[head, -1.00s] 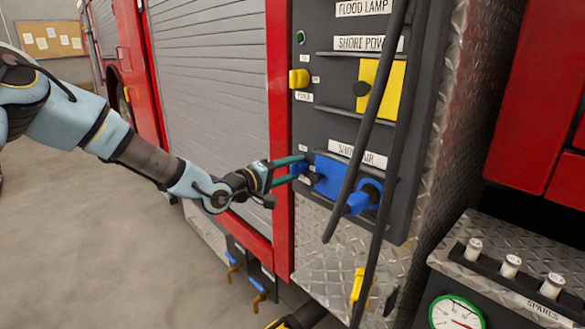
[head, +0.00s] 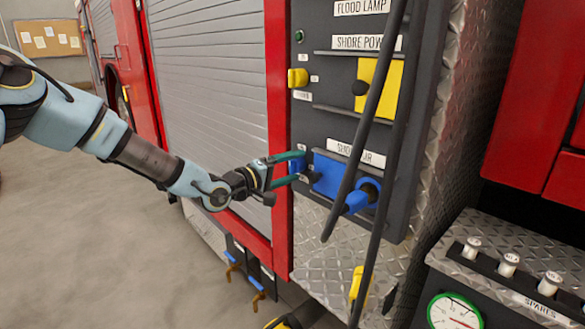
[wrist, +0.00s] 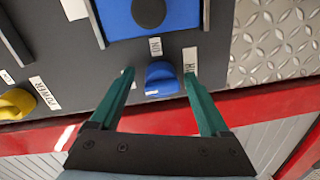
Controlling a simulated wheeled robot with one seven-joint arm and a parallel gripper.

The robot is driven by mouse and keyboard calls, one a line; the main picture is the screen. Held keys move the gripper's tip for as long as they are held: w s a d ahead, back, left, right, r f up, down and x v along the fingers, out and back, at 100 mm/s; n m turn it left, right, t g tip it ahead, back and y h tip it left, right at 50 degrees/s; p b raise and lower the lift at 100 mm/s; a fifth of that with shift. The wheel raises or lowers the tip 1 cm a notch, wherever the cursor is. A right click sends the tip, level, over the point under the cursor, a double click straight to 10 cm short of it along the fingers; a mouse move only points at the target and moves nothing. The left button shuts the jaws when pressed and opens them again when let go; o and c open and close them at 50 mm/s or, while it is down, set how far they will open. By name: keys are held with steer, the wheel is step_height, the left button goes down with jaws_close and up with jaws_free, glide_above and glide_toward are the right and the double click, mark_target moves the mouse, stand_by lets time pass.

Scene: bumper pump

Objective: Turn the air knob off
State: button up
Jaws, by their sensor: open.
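The small blue air knob (head: 295,167) is on the dark panel, left of the larger blue unit under the shore air label (head: 356,153). It also shows in the wrist view (wrist: 161,78), with small labels around it. My gripper (head: 301,166) is open, its two green fingers (wrist: 158,77) on either side of the knob. A gap shows between each finger and the knob in the wrist view. The fingers partly hide the knob in the head view. I cannot tell how deep the tips reach along it.
A yellow knob (head: 298,78) and a yellow shore power cover (head: 379,85) are higher on the panel. Dark cables (head: 368,130) hang in front of it. A blue plug (head: 358,200) sticks out at right. A gauge box (head: 500,275) stands at lower right. The floor at left is clear.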

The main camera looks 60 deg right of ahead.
steer(key=shift+w, duration=0.1)
steer(key=shift+w+a, duration=0.1)
steer(key=shift+a, duration=0.15)
steer(key=b+v, duration=0.2)
steer(key=v, duration=0.8)
steer(key=shift+a+b, duration=0.15)
steer(key=shift+b, duration=0.2)
steer(key=w+a+f+t+y, duration=0.4)
steer(key=w+a+f, duration=0.1)
steer(key=w+a, duration=0.4)
steer(key=w+a+f+t+y, duration=0.4)
steer(key=w+a, duration=0.5)
steer(key=a, duration=0.1)
steer(key=w+a+f+n+t+y, duration=0.1)
steer(key=w+a+y, duration=0.3)
steer(key=a, duration=0.7)
steer(key=a+r+n+y, duration=0.2)
steer(key=a+y, duration=0.1)
steer(key=a, duration=1.4)
steer(key=s+a+r+n+g+y, duration=0.1)
steer(key=s+a+n+g, duration=0.1)
steer(key=s+a, duration=0.5)
steer(key=a, duration=0.4)
steer(key=shift+r, duration=0.4)
